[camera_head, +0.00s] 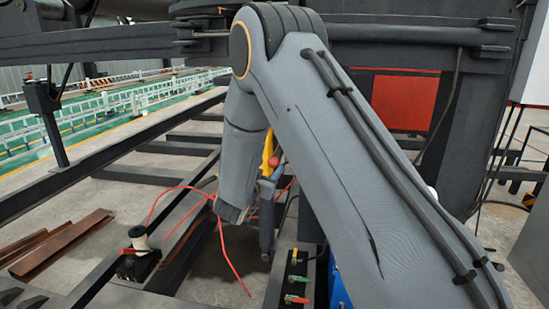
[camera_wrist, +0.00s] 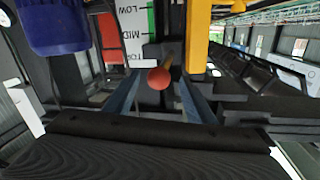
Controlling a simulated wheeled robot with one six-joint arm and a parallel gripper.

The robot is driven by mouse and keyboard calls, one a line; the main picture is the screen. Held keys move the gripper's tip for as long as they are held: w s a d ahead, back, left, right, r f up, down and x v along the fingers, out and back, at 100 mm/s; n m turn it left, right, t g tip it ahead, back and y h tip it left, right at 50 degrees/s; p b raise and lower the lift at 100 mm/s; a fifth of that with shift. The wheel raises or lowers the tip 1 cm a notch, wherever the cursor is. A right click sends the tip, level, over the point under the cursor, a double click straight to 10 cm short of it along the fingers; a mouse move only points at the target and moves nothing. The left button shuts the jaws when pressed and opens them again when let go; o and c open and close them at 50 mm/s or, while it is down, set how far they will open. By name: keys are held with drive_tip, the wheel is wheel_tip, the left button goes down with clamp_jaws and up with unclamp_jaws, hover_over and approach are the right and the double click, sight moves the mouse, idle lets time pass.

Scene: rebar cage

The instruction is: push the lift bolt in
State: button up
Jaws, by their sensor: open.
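The lift bolt appears as a red ball knob (camera_wrist: 159,78) on a short brass-coloured rod (camera_wrist: 168,61) in the wrist view. The rod runs into a dark block beside a yellow post (camera_wrist: 197,38). My gripper (camera_wrist: 159,88) is open, with one finger on each side of the knob. I cannot tell whether a finger touches it. In the head view, the red knob (camera_head: 274,162) shows beside the yellow part (camera_head: 267,148), and my arm hides much of the gripper.
A white and green scale (camera_wrist: 135,30) marked LOW and MID stands behind the knob. A blue cylinder (camera_wrist: 52,25) is at upper left. Thin red cables (camera_head: 180,190) hang near my wrist. Valves with coloured handles (camera_head: 296,280) sit below. Dark beams surround the spot.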

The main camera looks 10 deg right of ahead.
drive_tip(key=shift+w+d+r+h, duration=0.15)
drive_tip(key=shift+w+d+h, duration=0.15)
drive_tip(key=shift+w, duration=0.1)
drive_tip(key=shift+p+x, duration=0.85)
drive_tip(key=shift+x, duration=2.7)
